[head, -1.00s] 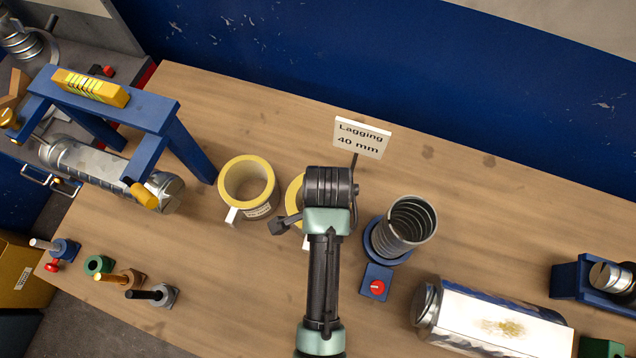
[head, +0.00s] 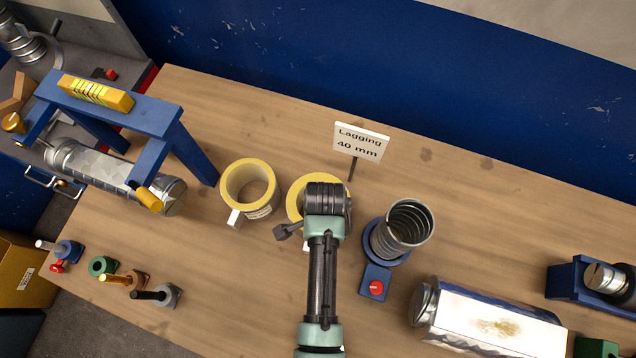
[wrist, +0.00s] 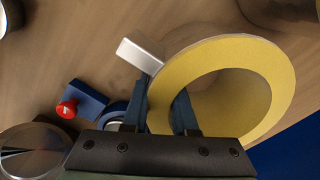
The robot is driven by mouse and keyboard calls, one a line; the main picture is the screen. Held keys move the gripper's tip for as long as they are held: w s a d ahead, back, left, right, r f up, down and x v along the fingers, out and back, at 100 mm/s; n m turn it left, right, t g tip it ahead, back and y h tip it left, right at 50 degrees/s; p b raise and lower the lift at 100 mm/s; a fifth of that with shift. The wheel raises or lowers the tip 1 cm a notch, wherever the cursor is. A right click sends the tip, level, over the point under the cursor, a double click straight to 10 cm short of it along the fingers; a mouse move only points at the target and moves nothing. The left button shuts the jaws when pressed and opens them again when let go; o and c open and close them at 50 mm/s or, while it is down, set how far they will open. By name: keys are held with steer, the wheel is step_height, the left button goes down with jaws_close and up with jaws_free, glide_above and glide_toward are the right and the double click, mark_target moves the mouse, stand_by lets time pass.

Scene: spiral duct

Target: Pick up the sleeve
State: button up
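Two yellow-faced, ring-shaped sleeves stand on the bench, each with a white tab. The left sleeve (head: 233,194) is in full view. The other sleeve (head: 296,201) is partly hidden behind my wrist in the head view. In the wrist view this sleeve (wrist: 165,85) fills the right side, its white tab at the upper left. My gripper (wrist: 164,90) is at this sleeve, one blue finger outside the wall and one over the hole side, with the yellow wall between them. The fingers look apart; firm contact cannot be made out. A "Lagging 40 mm" sign (head: 361,142) stands behind.
A spiral duct piece (head: 408,225) on a blue base with a red button (head: 376,287) stands close on the right. A foil-wrapped duct (head: 490,318) lies front right. A blue frame (head: 150,115) stands left. Several small posts line the front left.

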jaws_close()
